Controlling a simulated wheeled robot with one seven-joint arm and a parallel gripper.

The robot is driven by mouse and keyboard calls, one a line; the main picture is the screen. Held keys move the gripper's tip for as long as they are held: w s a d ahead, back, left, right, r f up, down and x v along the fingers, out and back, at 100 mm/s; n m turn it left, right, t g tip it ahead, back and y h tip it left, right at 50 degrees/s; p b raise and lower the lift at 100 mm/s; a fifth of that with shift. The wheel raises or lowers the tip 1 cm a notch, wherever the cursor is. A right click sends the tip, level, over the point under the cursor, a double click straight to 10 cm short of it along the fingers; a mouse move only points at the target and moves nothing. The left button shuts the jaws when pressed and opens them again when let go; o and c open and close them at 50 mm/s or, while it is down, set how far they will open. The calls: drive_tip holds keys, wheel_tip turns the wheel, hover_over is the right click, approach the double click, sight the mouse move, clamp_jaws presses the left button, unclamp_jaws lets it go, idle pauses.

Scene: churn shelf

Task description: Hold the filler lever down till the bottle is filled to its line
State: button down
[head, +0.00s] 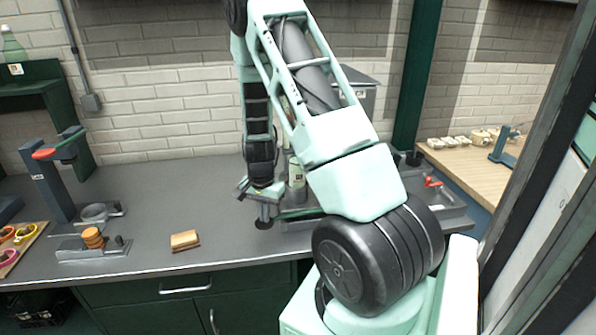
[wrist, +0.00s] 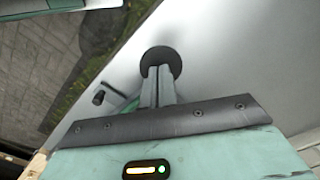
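My gripper (head: 264,210) points down over the dark counter, left of a pale bottle with a label (head: 296,172) that is partly hidden behind my arm. In the wrist view the two fingers (wrist: 159,82) are side by side with almost no gap. A dark round disc (wrist: 161,58) shows right at the fingertips. I cannot tell whether it is part of the filler lever or whether the fingers touch it. A small black knob (wrist: 98,97) is left of the fingers. The bottle's fill level and line are hidden or too small to make out.
A wooden block (head: 185,240) lies on the counter (head: 150,205). Left of it stand a press with a red handle (head: 45,154) and a stack of orange discs (head: 93,237). A green bottle (head: 13,48) is on the left shelf. A red tap (head: 432,181) is at the right.

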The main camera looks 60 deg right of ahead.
drive_tip(key=shift+w+r+p, duration=0.15)
drive_tip(key=shift+r+p, duration=0.35)
drive_tip(key=shift+r, duration=0.4)
drive_tip(key=shift+a, duration=0.1)
drive_tip(key=shift+r+p, duration=0.95)
drive_tip(key=shift+r, duration=0.3)
drive_tip(key=shift+r+p, duration=0.8)
drive_tip(key=shift+r, duration=0.2)
wheel_tip(320, 180, up, 6)
drive_tip(key=p, duration=0.4)
drive_tip(key=shift+p, duration=0.4)
